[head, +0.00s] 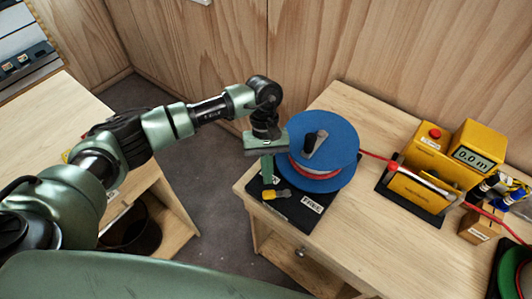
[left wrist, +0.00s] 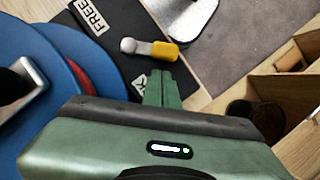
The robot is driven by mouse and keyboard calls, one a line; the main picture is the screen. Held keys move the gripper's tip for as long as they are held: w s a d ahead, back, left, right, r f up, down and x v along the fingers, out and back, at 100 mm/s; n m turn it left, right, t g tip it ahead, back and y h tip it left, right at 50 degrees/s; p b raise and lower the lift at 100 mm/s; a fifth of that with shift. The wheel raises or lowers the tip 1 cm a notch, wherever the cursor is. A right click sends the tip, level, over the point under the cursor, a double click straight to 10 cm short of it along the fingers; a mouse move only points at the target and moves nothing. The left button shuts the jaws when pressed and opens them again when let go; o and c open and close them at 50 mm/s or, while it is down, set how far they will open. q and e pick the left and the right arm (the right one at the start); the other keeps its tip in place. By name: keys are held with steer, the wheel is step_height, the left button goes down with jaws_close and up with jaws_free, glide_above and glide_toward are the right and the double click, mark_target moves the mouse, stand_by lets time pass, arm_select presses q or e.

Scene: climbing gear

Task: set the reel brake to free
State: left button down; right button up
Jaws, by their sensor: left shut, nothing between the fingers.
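The blue reel (head: 322,150) with red cord stands on a black base plate (head: 292,208) at the table's left corner. The brake lever (head: 270,195) has a yellow tip and a metal pivot end. Its yellow tip points left in the head view, away from the FREE label (head: 311,204). The lever also shows in the left wrist view (left wrist: 163,50), with the FREE label (left wrist: 92,14); a second label (left wrist: 141,82) is partly hidden by my gripper. My left gripper (head: 267,178) is shut and empty, fingers down close beside the lever's yellow tip. Contact cannot be told. My right gripper is out of view.
Red cord runs right from the reel to a yellow meter (head: 436,170) reading 0.0 m. A small wooden block (head: 478,227) and a green reel (head: 516,272) stand farther right. A dark floor gap separates this table from the left bench. The front tabletop is clear.

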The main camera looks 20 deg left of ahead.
arm_select(q)
steer(key=shift+s+d, duration=0.25)
steer(key=shift+s, duration=0.25)
